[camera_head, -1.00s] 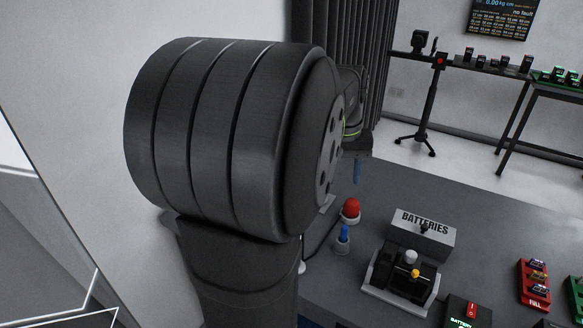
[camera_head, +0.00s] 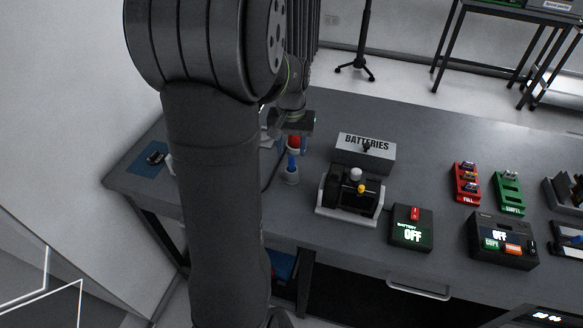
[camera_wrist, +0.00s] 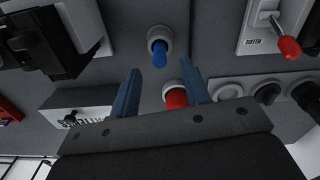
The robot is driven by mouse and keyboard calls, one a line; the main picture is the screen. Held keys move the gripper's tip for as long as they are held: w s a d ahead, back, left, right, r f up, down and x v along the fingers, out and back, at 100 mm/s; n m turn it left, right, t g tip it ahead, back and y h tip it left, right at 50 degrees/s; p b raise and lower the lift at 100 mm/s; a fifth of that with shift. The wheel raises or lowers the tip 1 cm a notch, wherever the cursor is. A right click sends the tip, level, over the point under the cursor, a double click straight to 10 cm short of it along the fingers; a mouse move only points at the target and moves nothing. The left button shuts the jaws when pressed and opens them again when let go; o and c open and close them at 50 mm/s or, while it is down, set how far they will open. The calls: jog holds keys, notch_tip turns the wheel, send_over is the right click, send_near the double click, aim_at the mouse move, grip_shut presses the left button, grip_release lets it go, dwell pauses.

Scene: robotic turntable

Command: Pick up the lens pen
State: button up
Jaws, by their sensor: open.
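The likely lens pen is a slim blue upright item (camera_head: 292,160) standing in a small grey round holder (camera_head: 292,177). In the wrist view the blue tip (camera_wrist: 159,55) shows inside the ring of its holder (camera_wrist: 167,34). My gripper (camera_wrist: 161,84) is open, with its two blue fingers spread and nothing between them touching. The blue item appears beyond the fingertips, roughly centred between them. A red rounded-top item (camera_wrist: 176,97) shows closer to the palm, near the right finger; it also shows in the head view (camera_head: 293,141). My arm hides part of the table.
A grey BATTERIES box (camera_head: 364,153) and a black device on a white base (camera_head: 350,196) stand right of the holder. A battery switch box (camera_head: 411,227) and red and green trays (camera_head: 467,183) lie further right. A blue mat (camera_head: 146,164) is at left.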

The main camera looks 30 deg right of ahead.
aim_at(291, 156)
notch_tip(291, 156, down, 5)
jog(key=shift+d+f, duration=0.1)
jog(key=shift+c, duration=0.2)
jog(key=shift+w, duration=0.1)
grip_shut()
